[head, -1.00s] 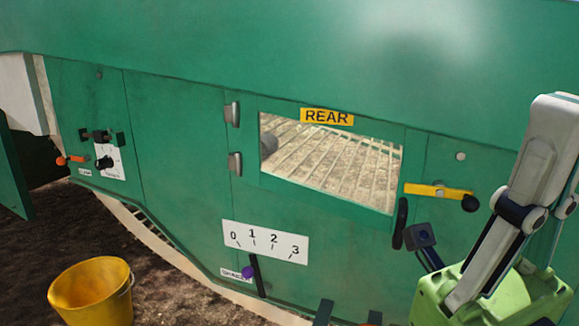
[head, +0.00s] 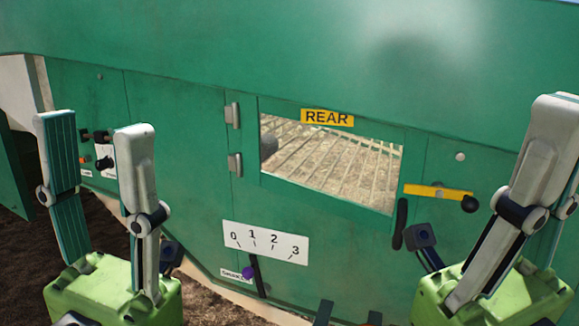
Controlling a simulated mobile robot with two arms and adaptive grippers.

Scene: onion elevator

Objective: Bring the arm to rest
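My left gripper (head: 95,125) stands upright at the left of the head view, its two fingers apart with nothing between them. It is in front of the green machine panel (head: 180,140) and hides part of the small control plate (head: 104,155) there. My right gripper (head: 545,150) is at the right edge, pointing up; only part of it is in view, and its far finger is cut off by the frame, so its opening does not show.
The panel carries a window (head: 330,160) under a REAR label (head: 327,117). A yellow latch bar (head: 438,191) with a black knob is right of it. Below is a 0-to-3 scale (head: 265,242) with a purple-knobbed lever (head: 249,272). Brown soil (head: 200,292) lies at lower left.

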